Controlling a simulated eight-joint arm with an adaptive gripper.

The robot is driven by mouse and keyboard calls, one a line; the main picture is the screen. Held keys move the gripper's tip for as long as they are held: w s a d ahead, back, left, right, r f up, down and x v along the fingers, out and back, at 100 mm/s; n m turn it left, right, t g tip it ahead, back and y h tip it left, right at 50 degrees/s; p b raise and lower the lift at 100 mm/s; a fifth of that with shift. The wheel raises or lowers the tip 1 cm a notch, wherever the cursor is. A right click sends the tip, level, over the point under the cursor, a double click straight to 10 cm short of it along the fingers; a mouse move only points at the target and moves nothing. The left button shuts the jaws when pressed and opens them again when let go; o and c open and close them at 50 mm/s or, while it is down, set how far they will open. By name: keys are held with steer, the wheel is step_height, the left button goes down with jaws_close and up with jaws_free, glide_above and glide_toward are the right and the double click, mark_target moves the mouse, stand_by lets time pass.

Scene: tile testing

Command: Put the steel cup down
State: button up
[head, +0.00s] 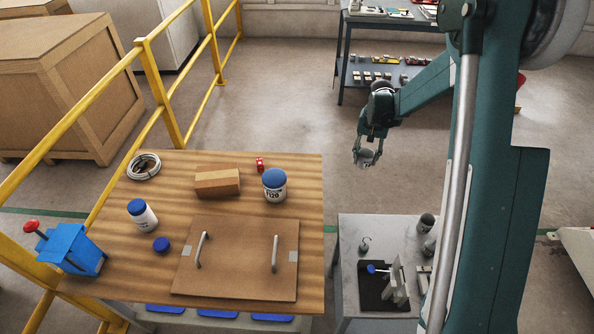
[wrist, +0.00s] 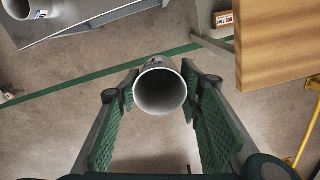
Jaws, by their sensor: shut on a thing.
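The steel cup (wrist: 160,92) is held between the two green fingers of my gripper (wrist: 160,74). Its open mouth faces the wrist camera. In the head view, my gripper (head: 366,152) is in mid-air over the floor, beyond the grey side table and right of the wooden table. The cup (head: 366,159) shows small and grey between the fingers there. Nothing shows beneath the cup but floor.
The grey side table (head: 346,262) carries grey cylindrical cups (head: 426,222), a hook weight (head: 364,245) and a device on a black mat. The wooden table (head: 310,190) holds a cardboard box (head: 217,183), jars and a handled board (head: 238,255). A yellow railing (head: 160,85) stands left.

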steer(key=w+a+r+n, duration=0.1)
steer(key=a+r, duration=0.1)
steer(key=a, duration=1.2)
steer(key=w+a+r+n, duration=0.1)
steer(key=a+r+n, duration=0.1)
steer(key=a, duration=1.2)
steer(key=shift+r+p, duration=0.25)
steer(key=shift+p, duration=0.15)
steer(key=shift+f, duration=0.1)
steer(key=shift+f+b, duration=0.55)
steer(key=shift+f, duration=2.5)
steer(key=shift+f, duration=0.15)
steer(key=shift+f+b, duration=0.35)
steer(key=shift+f, duration=1.4)
steer(key=shift+f, duration=0.15)
steer(key=o, duration=0.9)
